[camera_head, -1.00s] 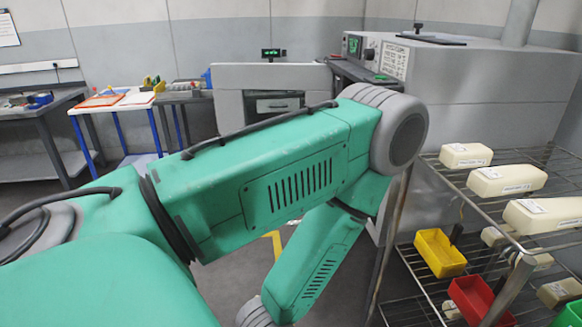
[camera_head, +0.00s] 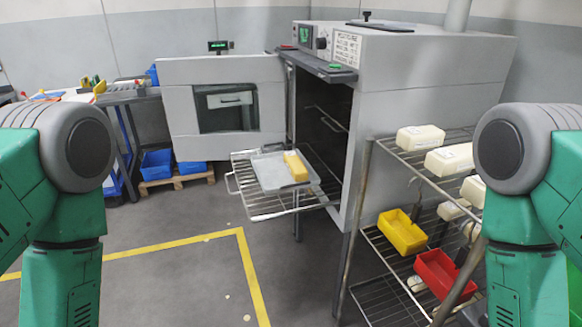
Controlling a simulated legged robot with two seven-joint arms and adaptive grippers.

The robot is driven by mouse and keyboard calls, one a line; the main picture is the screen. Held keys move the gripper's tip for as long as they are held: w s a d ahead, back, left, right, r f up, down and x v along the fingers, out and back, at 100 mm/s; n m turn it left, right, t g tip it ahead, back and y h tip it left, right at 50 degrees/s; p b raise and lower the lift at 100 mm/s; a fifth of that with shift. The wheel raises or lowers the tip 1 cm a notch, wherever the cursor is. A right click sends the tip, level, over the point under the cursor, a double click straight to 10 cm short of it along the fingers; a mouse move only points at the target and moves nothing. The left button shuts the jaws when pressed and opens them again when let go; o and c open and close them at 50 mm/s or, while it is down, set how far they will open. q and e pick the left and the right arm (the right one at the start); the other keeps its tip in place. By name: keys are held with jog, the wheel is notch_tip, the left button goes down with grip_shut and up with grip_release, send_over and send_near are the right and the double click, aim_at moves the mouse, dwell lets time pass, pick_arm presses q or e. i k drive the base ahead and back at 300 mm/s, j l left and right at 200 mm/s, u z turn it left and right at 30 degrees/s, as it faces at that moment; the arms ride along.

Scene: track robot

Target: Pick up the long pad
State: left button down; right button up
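Several cream-coloured blocks with printed labels lie on the top shelf of the wire rack at right. The nearest the oven (camera_head: 420,138) is short, and the one beside it (camera_head: 452,160) looks longer. A third (camera_head: 474,190) is partly covered by my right arm. A yellow block (camera_head: 296,165) lies on a grey tray (camera_head: 268,172) on the oven's pulled-out wire shelf. I cannot tell for sure which piece is the long pad. Only the elbows and links of my two green arms show, at the left and right edges. Both grippers are out of view.
The grey oven (camera_head: 410,90) stands with its door (camera_head: 178,120) swung open to the left. A yellow bin (camera_head: 402,232) and a red bin (camera_head: 443,275) sit on the rack's lower shelf. The floor in front, with a yellow line (camera_head: 250,275), is clear.

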aim_at(298, 172)
jog(key=i+j+z, duration=0.1)
jog(key=j+z, duration=0.15)
jog(key=z, duration=0.2)
jog(key=i+j+z, duration=0.1)
jog(key=j+z, duration=0.15)
jog(key=z, duration=0.2)
jog(key=j+z, duration=0.3)
jog(key=z, duration=0.15)
